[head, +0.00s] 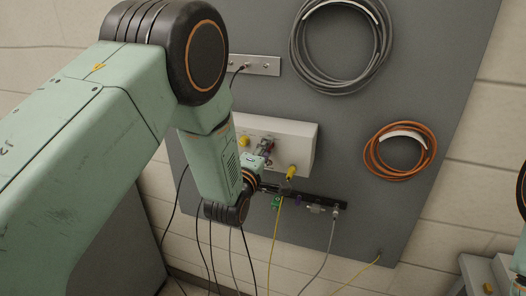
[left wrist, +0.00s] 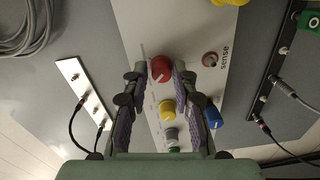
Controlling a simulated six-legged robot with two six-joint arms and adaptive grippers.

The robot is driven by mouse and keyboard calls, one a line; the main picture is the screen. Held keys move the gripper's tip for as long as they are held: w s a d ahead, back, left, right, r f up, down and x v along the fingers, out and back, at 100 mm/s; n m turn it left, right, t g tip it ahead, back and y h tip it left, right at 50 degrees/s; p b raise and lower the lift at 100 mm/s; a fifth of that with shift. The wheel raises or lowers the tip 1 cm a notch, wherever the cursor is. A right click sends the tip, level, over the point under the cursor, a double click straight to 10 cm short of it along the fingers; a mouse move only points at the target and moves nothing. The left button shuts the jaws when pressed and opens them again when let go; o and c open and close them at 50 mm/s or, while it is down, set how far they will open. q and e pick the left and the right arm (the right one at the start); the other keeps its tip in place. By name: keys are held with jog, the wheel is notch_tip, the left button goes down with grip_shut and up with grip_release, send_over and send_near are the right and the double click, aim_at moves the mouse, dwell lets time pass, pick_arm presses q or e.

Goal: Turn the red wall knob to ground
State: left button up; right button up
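The red knob (left wrist: 161,68) is on the face of a white wall box (left wrist: 185,25), which also shows in the head view (head: 305,133). My left gripper (left wrist: 161,72) reaches the knob, with one finger on each side of it. The pads appear to touch the knob's sides, with no clear gap. In the head view my left gripper (head: 265,149) is at the box front, and the knob is mostly hidden by the fingers. The ground mark is not readable. My right gripper is outside both views.
A yellow knob (left wrist: 168,108), a blue knob (left wrist: 213,116) and a socket marked "sense" (left wrist: 210,59) sit close to my fingers. A yellow connector (head: 291,172) sticks out of the box. Cables hang below a black strip (head: 318,199). Grey (head: 341,45) and orange (head: 400,151) coils hang on the panel.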

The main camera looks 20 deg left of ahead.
pick_arm(q)
jog(key=shift+o, duration=1.4)
jog(key=shift+w+d+f, duration=0.1)
jog(key=s, duration=1.2)
jog(key=shift+a, duration=0.3)
jog(key=shift+s+a+r, duration=0.1)
jog(key=shift+s+r, duration=0.05)
jog(key=shift+r, duration=0.05)
